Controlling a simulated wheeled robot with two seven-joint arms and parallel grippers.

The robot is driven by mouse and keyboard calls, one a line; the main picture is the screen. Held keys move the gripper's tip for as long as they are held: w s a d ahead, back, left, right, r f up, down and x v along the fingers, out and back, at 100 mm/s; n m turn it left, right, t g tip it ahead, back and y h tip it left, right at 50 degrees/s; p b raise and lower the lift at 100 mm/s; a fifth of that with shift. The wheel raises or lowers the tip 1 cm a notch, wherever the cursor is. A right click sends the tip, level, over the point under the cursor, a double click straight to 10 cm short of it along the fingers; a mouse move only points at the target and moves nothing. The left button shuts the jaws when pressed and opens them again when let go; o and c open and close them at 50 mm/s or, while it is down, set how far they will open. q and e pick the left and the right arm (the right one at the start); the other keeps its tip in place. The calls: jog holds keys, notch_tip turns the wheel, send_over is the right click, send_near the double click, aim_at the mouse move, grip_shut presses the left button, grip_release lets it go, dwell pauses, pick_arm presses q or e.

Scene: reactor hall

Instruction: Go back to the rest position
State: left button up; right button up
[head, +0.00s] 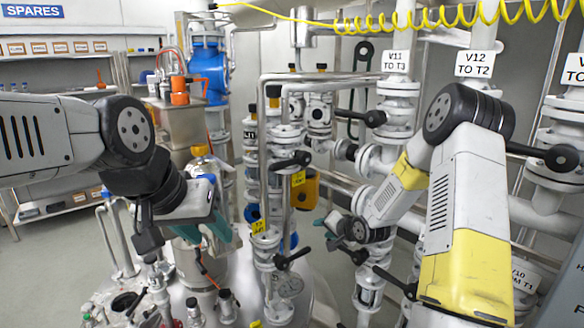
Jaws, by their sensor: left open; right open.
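My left gripper (221,227) hangs at the left centre, in front of a steel vessel and left of the central valve stack. Its teal fingers point to the right and down, and nothing shows between them. My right gripper (338,240) is at the middle right, at the end of the bent yellow and white arm. It is small in the view, close to the pipework, and looks empty. Both grippers are open. Their exact gaps to the pipes behind them are hard to tell.
The central valve stack (287,160) stands between the grippers. White pipes marked V11 (395,62) and V12 (475,64) rise behind my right arm, with black handles jutting out. A blue valve (208,70) and spares shelves (50,50) are left. A yellow coiled hose (440,18) hangs above.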

jog(key=s+d+r+n+g+h, duration=0.1)
jog(key=s+d+r+n+h, duration=0.1)
jog(key=s+r, duration=0.6)
jog(key=s+d+r+n+g+h, duration=0.1)
jog(key=s+d+r+n+h, duration=0.15)
jog(key=s+r, duration=0.65)
jog(key=s+r+n+g+y, duration=0.1)
jog(key=s+r, duration=0.2)
jog(key=s, duration=0.7)
jog(key=s+a+r+n+g, duration=0.1)
jog(key=s+r, duration=0.3)
jog(key=s, duration=0.5)
jog(key=shift+s+a+r+y, duration=0.2)
jog(key=shift+s+r+y, duration=0.05)
jog(key=shift+s+y, duration=0.15)
jog(key=shift+w, duration=0.2)
